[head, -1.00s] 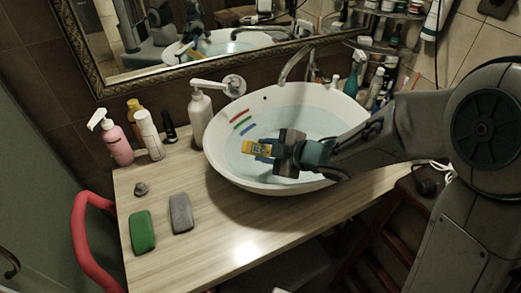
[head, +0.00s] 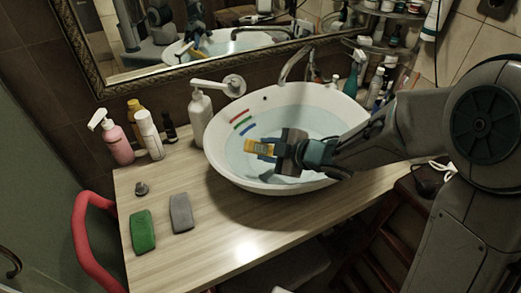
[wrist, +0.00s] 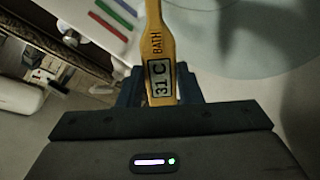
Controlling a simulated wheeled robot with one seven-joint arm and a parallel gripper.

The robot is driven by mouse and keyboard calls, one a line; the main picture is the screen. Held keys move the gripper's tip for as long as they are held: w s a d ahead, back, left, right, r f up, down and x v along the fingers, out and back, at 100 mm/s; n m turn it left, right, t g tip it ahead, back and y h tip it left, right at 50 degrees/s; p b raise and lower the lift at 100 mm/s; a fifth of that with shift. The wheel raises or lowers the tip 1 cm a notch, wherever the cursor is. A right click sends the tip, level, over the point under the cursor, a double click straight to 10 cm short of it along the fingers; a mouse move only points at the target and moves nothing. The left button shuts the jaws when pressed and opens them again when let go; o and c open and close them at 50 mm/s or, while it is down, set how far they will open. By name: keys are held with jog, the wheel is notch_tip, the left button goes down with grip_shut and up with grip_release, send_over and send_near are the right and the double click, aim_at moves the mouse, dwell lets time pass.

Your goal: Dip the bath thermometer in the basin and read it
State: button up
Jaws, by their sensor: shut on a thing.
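The yellow bath thermometer (head: 261,148) is held in my gripper (head: 278,150) over the white basin (head: 222,172), which holds pale blue water (head: 312,118). Red, green and blue stripes (head: 242,122) mark the basin's inner left wall.
A pink pump bottle (head: 118,143), a white bottle (head: 150,137) and a white pump dispenser (head: 200,115) stand left of the basin. A green block (head: 143,231) and grey block (head: 181,212) lie on the wooden counter (head: 235,240). The faucet (head: 296,62) arches behind the basin.

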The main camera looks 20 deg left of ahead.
jog(key=shift+s+a, duration=0.2)
jog(key=shift+s, duration=0.1)
notch_tip(320, 180, up, 12)
jog(key=p, duration=1.1)
jog(key=shift+r, duration=0.2)
jog(key=shift+p, duration=0.3)
dwell(0.6)
notch_tip(320, 180, up, 3)
jog(key=p, duration=0.2)
jog(key=shift+p, duration=0.35)
dwell(0.9)
